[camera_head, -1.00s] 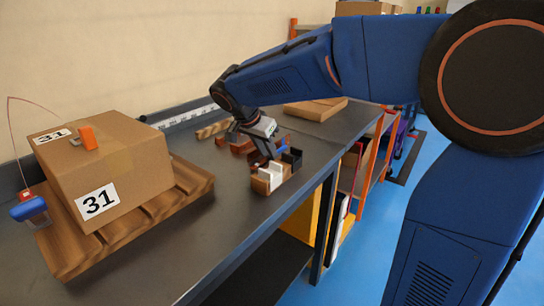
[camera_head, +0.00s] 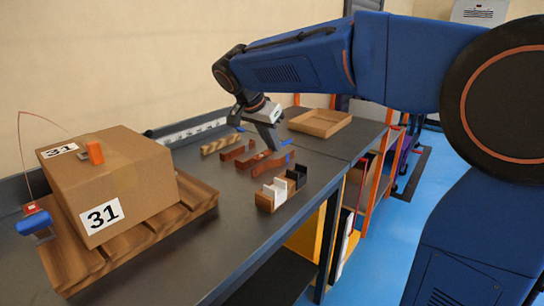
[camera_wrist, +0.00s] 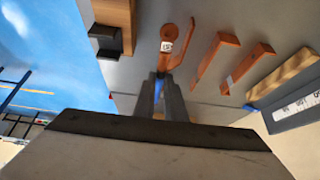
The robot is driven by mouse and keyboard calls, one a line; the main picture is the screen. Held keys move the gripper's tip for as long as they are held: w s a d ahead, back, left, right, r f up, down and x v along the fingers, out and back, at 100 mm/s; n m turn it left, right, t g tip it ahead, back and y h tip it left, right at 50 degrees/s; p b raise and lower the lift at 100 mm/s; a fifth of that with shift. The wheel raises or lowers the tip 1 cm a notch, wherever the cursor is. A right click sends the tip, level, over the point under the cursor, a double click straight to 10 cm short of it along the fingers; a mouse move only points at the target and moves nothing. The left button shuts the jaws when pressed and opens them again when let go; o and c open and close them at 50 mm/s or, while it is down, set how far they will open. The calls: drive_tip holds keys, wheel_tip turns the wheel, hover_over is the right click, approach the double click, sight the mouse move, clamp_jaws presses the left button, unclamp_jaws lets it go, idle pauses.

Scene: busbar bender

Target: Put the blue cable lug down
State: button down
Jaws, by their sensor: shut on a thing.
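My gripper (camera_head: 277,146) is over the dark workbench (camera_head: 185,255), behind the small slotted block (camera_head: 266,199) with white and black parts. In the wrist view my gripper (camera_wrist: 165,88) is shut on the blue cable lug (camera_wrist: 158,90), a narrow blue strip mostly hidden by the fingers. In the head view a small bit of blue, likely the lug (camera_head: 287,142), shows at the fingertips. I cannot tell whether it touches the bench.
Copper-coloured bent bars (camera_head: 245,158) lie close around the fingers. An open wooden tray (camera_head: 322,122) stands behind, right. A striped wooden strip (camera_head: 220,144) lies by the wall. A carton marked 31 (camera_head: 140,200) sits on a pallet (camera_head: 198,205) at left. The front bench is clear.

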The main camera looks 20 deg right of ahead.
drive_tip(key=shift+r, duration=0.85)
drive_tip(key=shift+w+d, duration=0.25)
drive_tip(key=shift+d, duration=0.1)
drive_tip(key=shift+w+d, duration=0.5)
drive_tip(key=shift+d, duration=0.2)
hover_over(281, 171)
drive_tip(key=s+a, duration=0.1)
drive_tip(key=a, duration=0.1)
drive_tip(key=f, duration=0.5)
drive_tip(key=shift+d, duration=0.2)
drive_tip(key=shift+f, duration=2.4)
drive_tip(key=shift+f, duration=0.15)
drive_tip(key=c, duration=2.1)
unclamp_jaws()
